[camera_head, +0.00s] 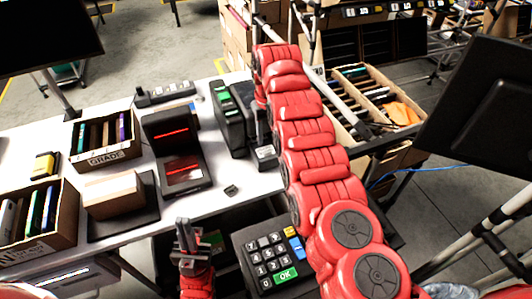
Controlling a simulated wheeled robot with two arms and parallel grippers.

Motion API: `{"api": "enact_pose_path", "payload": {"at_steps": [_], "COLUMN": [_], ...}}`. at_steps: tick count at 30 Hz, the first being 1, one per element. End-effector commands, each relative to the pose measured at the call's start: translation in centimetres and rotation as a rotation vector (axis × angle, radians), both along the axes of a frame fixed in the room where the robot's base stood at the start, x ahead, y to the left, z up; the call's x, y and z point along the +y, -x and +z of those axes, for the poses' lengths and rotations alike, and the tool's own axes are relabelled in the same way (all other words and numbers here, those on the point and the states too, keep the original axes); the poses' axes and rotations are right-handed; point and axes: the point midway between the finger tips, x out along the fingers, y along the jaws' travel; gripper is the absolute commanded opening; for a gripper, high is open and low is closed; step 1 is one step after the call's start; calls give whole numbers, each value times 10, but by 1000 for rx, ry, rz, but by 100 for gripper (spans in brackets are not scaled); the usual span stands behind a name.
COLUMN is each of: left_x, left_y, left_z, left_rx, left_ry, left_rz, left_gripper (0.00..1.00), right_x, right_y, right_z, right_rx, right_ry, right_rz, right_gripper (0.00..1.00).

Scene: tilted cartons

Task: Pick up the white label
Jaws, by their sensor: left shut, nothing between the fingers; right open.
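I cannot make out the white label for certain. A small pale patch (265,152) shows low at my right gripper, too small to identify. My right gripper (264,158) is open, pointing down over the table just right of a black device with green parts (228,118). My red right arm hides part of that area. My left gripper (186,232) is shut and empty, pointing up in front of the table's near edge.
The white table (230,175) holds a black scanner with red lights (180,155), a brown carton on a black scale (113,195), and open boxes of thin items (105,155). A small dark piece (231,190) lies near the front edge. A keypad (272,262) is below.

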Motion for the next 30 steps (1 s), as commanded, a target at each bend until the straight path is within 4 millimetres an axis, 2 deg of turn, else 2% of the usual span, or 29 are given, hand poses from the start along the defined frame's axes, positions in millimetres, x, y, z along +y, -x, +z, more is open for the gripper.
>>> {"api": "enact_pose_path", "payload": {"at_steps": [8,11,15,23,30], "left_x": [0,0,0,0,0], "left_y": [0,0,0,0,0], "left_z": [7,12,7,7,7], "left_rx": [0,0,1,0,1], "left_ry": [0,0,0,0,0], "left_rz": [0,0,0,0,0], "left_gripper": [0,0,0,0,0], "right_x": [0,-1,-1,0,0], "right_y": [1,1,1,0,0], "right_z": [-15,-31,-57,-62,-62], "right_rx": [3,4,4,-1,-1], "right_ry": [1,3,2,0,0], "right_rz": [0,0,-2,0,0], "right_gripper": [48,48,48,48,6]}}
